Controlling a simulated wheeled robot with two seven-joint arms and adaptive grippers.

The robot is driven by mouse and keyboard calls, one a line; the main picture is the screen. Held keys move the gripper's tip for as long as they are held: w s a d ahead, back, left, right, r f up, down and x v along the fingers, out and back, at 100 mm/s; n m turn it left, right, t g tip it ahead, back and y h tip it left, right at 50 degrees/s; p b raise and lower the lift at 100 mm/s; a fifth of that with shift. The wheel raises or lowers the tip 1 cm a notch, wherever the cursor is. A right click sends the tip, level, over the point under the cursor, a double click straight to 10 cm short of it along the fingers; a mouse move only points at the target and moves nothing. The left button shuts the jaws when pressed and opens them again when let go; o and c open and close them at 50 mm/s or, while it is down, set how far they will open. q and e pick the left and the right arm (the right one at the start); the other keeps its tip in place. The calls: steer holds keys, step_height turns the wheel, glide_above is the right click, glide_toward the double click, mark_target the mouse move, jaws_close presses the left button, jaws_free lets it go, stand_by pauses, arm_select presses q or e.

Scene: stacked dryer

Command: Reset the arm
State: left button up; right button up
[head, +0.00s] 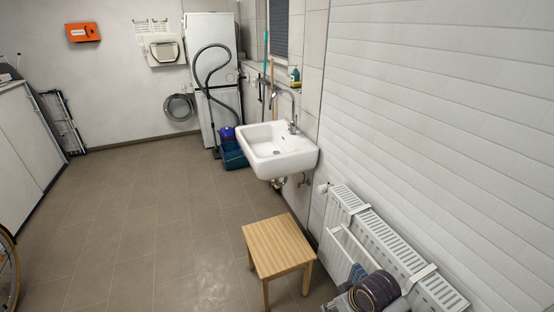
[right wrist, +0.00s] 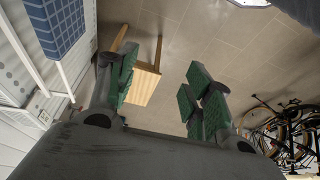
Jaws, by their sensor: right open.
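My right gripper (right wrist: 162,68) is open in the right wrist view. Its two fingers with green pads stand apart, with nothing held between them. Beyond them is a wooden stool (right wrist: 143,86), partly hidden behind the left finger. The stool (head: 277,245) also stands on the tiled floor at the lower middle of the head view. Part of what looks like my own right arm shows at the lower right of the head view. My left gripper is in neither view. A white stacked appliance (head: 207,34) stands against the back wall.
A white sink (head: 275,149) and a radiator (head: 352,222) line the right wall. A blue cloth (right wrist: 55,22) hangs at upper left in the wrist view, and bicycles (right wrist: 286,130) stand at right. The floor (head: 150,215) left of the stool is clear.

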steer(key=shift+s+d+r+m+h, duration=0.9)
steer(key=shift+s+d+r+m, duration=1)
steer(key=shift+s, duration=2.05)
step_height(320, 180, down, 34)
steer(key=s+r+g, duration=0.1)
steer(key=s, duration=0.2)
steer(key=s+d+f, duration=0.2)
steer(key=s+f, duration=0.8)
steer(key=s, duration=0.1)
steer(key=s+d+f+n+g, duration=0.1)
steer(key=s+d+f, duration=0.1)
steer(key=s+f, duration=0.8)
steer(key=shift+s+d+f, duration=0.3)
steer(key=shift+s+d, duration=0.05)
steer(key=shift+s, duration=0.1)
steer(key=shift+s, duration=0.1)
